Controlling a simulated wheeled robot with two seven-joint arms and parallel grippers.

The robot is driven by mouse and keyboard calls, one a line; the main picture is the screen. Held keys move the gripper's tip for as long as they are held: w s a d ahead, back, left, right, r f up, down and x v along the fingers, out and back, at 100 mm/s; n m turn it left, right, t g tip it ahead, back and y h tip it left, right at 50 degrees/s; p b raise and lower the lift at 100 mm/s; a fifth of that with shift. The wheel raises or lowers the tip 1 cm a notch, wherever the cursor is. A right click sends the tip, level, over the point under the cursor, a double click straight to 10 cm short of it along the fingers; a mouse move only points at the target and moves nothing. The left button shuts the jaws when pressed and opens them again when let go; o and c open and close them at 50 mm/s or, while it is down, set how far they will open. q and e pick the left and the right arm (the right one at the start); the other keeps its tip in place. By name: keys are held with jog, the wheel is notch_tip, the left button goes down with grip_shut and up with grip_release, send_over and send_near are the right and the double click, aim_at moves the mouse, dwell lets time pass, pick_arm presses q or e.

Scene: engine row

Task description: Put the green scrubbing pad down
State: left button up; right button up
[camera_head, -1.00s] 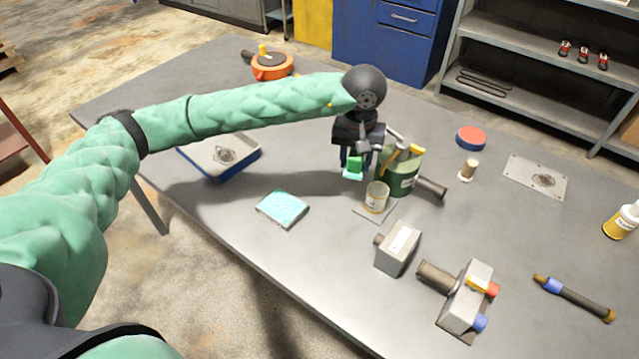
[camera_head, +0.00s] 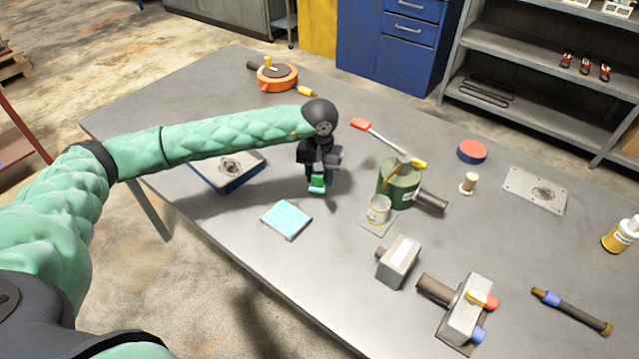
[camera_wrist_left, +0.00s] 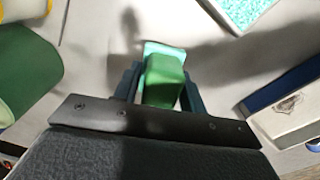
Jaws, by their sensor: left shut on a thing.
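My left gripper (camera_head: 318,188) points down over the table and is shut on the green scrubbing pad (camera_head: 317,182). In the left wrist view the pad (camera_wrist_left: 163,80) shows as a green block with a pale teal face, held between the two fingers (camera_wrist_left: 160,88). I cannot tell whether the pad touches the table. A pale blue pad-like square (camera_head: 286,219) lies on the table to the left and nearer than the gripper; its corner also shows in the left wrist view (camera_wrist_left: 240,8). My right gripper is not in view.
A green canister (camera_head: 400,186) and a small pale cup (camera_head: 378,209) stand right of the gripper. A grey block (camera_head: 399,262) is nearer. Bare table (camera_head: 330,240) lies between the square and the cup.

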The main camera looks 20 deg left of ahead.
aim_at(319, 185)
pick_arm(q)
notch_tip(319, 185, down, 3)
jog(key=shift+f, duration=0.3)
jog(key=o, duration=0.6)
jog(key=shift+o, duration=1.4)
jog(key=shift+r, duration=0.8)
notch_tip(319, 185, up, 11)
jog(key=b, duration=0.3)
jog(key=shift+f+b, duration=0.15)
jog(key=shift+b, duration=0.2)
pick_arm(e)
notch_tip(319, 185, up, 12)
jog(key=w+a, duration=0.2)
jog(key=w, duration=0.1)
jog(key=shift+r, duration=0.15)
pick_arm(q)
jog(key=shift+f, duration=0.1)
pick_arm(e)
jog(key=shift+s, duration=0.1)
